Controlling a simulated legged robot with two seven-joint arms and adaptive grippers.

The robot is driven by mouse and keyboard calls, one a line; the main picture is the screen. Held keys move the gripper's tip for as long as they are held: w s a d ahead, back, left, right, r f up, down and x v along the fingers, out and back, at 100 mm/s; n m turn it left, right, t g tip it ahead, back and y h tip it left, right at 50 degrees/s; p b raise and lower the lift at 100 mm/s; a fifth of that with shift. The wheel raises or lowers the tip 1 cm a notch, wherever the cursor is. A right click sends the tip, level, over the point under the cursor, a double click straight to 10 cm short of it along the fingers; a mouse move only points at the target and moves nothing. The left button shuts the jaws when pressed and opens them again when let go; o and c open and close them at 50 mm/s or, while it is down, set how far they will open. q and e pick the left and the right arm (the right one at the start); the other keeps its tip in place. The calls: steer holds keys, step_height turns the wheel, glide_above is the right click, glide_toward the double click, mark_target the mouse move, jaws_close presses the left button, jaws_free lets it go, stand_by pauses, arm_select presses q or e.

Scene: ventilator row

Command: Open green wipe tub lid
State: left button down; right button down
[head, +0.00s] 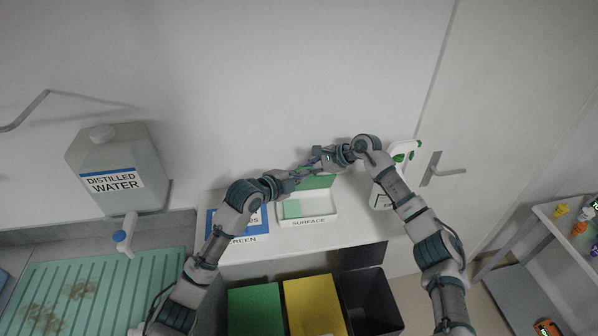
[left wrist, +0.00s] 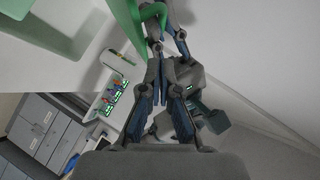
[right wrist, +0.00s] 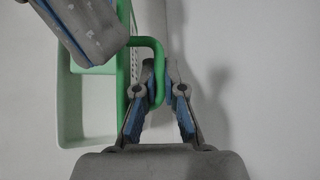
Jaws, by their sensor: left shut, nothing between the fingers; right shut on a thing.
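The green wipe tub (head: 308,219), labelled SURFACE, stands on the white shelf. Its green lid (head: 319,183) is raised at the back, and the open inside shows pale green in the right wrist view (right wrist: 82,120). A green loop handle (right wrist: 156,52) sticks out from the lid. My right gripper (right wrist: 158,98) is shut on this handle. My left gripper (head: 306,172) is shut and empty, close beside the lid and the right gripper. In the left wrist view its fingers lie just below the green handle (left wrist: 150,12). The lid's hinge is not clearly visible.
A distilled water jug (head: 118,170) is at far left. Green and yellow bins (head: 314,305) are below the shelf.

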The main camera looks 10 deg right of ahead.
arm_select(q)
steer(key=w, duration=0.1)
steer(key=w+f, duration=0.2)
steer(key=shift+w+d, duration=0.3)
steer(key=shift+w, duration=0.05)
arm_select(e)
steer(key=shift+d, duration=0.1)
arm_select(q)
steer(key=shift+w+f, duration=0.1)
